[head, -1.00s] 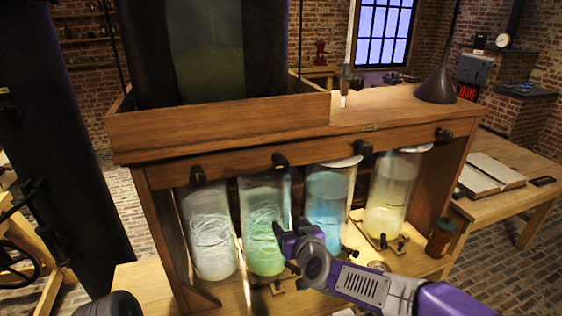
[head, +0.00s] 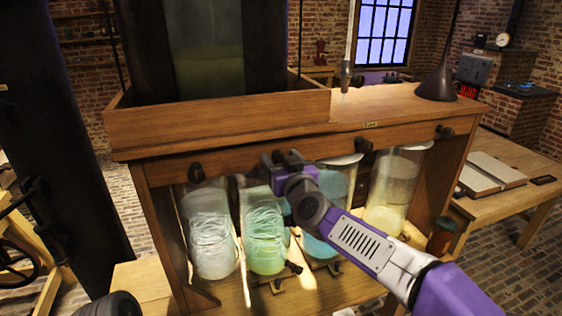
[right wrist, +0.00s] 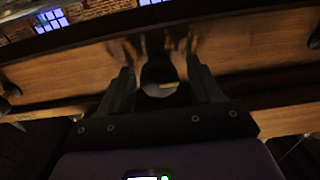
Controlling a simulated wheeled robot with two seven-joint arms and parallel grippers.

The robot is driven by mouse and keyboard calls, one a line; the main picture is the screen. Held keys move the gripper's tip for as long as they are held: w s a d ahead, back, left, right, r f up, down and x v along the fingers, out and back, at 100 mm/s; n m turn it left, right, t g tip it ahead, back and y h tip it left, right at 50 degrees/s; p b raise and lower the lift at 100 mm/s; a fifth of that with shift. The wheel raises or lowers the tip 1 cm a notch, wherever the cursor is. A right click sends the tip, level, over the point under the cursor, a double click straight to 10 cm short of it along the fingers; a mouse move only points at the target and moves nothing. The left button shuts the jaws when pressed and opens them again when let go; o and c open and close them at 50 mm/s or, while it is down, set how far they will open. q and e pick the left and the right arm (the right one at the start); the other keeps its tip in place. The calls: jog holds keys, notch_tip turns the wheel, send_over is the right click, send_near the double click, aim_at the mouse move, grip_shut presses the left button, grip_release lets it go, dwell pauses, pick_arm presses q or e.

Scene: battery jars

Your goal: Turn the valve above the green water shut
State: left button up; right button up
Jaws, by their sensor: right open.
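The green water (head: 264,230) stands in a glass jar under the wooden rail, second from the left. The dark valve above it is hidden behind my right gripper (head: 282,159) in the head view. In the right wrist view a dark round valve knob (right wrist: 159,72) shows between the spread fingers of my right gripper (right wrist: 160,78). The fingers are open on either side of it, and I cannot tell whether they touch it. My left gripper is not in view.
Other dark valves on the rail (head: 230,162) sit above the white jar (head: 197,172), the blue jar (head: 363,146) and the far-right jar (head: 444,132). A blue-water jar (head: 335,185) is partly behind my right arm. A brown pot (head: 441,237) stands at the right.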

jog(key=shift+w, duration=0.15)
jog(key=shift+c, duration=0.4)
jog(key=c, duration=0.9)
jog(key=shift+m, duration=0.4)
jog(key=shift+c, duration=0.2)
jog(key=m, duration=0.3)
jog(key=shift+d, duration=0.1)
jog(key=m, duration=0.4)
jog(key=shift+m, duration=0.3)
jog(key=m+b, duration=0.1)
jog(key=m, duration=0.4)
jog(key=shift+d+b, duration=0.15)
jog(key=shift+b, duration=0.15)
jog(key=m+b, duration=0.1)
jog(key=m, duration=0.3)
jog(key=shift+m, duration=0.4)
